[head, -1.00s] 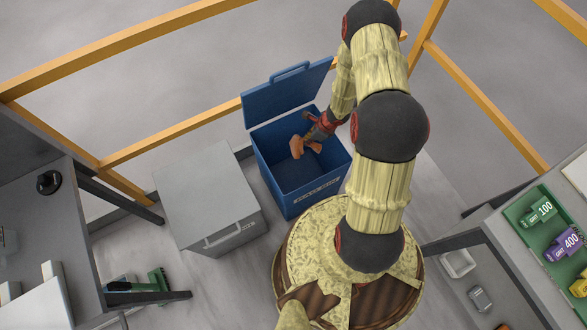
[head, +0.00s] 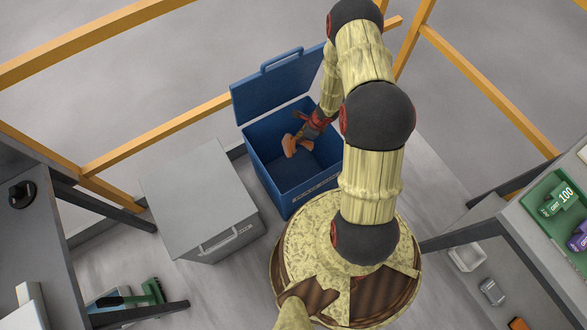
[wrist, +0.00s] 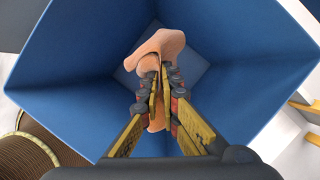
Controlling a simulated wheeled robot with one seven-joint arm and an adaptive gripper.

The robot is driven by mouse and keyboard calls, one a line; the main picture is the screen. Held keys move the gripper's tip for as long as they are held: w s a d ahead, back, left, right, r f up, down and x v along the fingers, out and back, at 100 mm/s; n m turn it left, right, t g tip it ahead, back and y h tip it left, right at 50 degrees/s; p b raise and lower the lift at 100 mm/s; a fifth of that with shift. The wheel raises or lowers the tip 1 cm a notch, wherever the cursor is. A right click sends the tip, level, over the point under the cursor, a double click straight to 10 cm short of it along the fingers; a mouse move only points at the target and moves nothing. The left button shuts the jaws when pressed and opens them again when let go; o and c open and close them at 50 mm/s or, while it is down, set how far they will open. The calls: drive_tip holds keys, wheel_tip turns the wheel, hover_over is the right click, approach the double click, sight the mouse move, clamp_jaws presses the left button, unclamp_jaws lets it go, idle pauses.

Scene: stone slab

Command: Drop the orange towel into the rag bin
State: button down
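The blue rag bin (head: 268,148) stands on the floor with its lid (head: 278,85) open and tipped back. In the head view my gripper (head: 304,136) is over the bin's opening. It is shut on the orange towel (head: 290,146), which hangs bunched in the mouth of the bin. In the wrist view the fingers (wrist: 163,92) pinch the towel (wrist: 155,50), with folds showing above and below them. The bin's blue inner walls (wrist: 75,60) surround the towel there, and its floor lies beyond it. The writing on the bin's front is partly hidden by my arm.
A grey lidded bin (head: 200,195) stands just left of the blue bin. Yellow rails (head: 140,145) run behind both. A workbench (head: 40,240) is at left, with a green brush (head: 150,292) low beside it. A bench with a green tray (head: 560,225) is at right.

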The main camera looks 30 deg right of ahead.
drive_tip(key=shift+f, duration=0.85)
drive_tip(key=c, duration=2)
unclamp_jaws()
drive_tip(key=shift+o, duration=1)
drive_tip(key=o, duration=0.4)
drive_tip(key=shift+o, duration=0.3)
drive_tip(key=o, duration=0.6)
